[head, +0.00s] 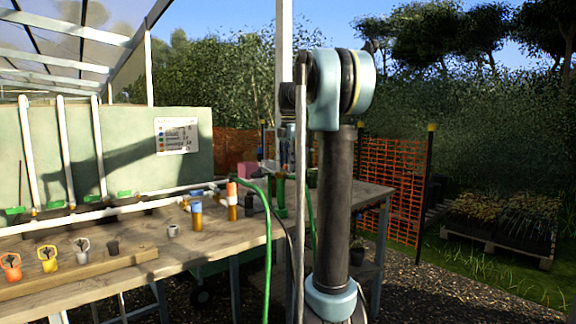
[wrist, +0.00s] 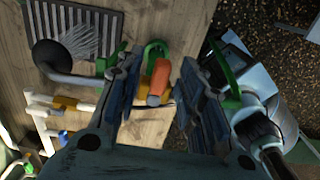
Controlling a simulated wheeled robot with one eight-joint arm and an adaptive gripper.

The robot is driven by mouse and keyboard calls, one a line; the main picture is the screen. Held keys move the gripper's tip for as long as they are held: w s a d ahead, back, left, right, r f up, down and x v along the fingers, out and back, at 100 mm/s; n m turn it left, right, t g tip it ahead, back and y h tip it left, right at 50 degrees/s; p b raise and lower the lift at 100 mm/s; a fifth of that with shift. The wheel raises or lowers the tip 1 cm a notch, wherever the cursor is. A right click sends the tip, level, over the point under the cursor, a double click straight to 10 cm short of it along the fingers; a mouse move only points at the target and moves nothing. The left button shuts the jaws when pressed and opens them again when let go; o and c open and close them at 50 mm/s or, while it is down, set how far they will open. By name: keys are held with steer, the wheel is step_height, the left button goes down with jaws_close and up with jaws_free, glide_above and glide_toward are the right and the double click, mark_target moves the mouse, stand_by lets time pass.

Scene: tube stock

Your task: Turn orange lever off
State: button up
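The orange lever (wrist: 158,82) shows in the wrist view as a short orange bar with a paler end. It lies between the two fingers of my gripper (wrist: 156,70), nearer the left finger. The gripper is open, with a clear gap on the lever's right; I cannot tell whether the left finger touches it. A green loop-shaped part (wrist: 155,50) is just beyond the lever. In the head view an orange-topped upright piece (head: 231,191) stands on the bench; I cannot tell if it is the same lever. My gripper is not clearly seen there, behind my arm.
The wooden bench (head: 205,245) carries white pipes (head: 105,212), a blue-topped piece (head: 196,207) and several clips at the front left. A dark grate (wrist: 75,35) and a grey bent pipe (wrist: 65,65) lie left of the gripper in the wrist view. A green hose (head: 268,240) hangs over the bench edge.

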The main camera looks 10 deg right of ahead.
steer(key=shift+c, duration=0.6)
jaws_close()
steer(key=shift+s+m, duration=0.1)
steer(key=shift+m, duration=0.2)
steer(key=shift+s+a+m, duration=0.2)
steer(key=shift+s+m, duration=0.65)
steer(key=shift+m, duration=2)
steer(key=shift+s+a+m, duration=0.25)
steer(key=shift+s+m, duration=0.6)
steer(key=shift+m, duration=1.95)
steer(key=shift+s+a+m, duration=0.2)
steer(key=shift+s+m, duration=0.65)
steer(key=shift+m, duration=2)
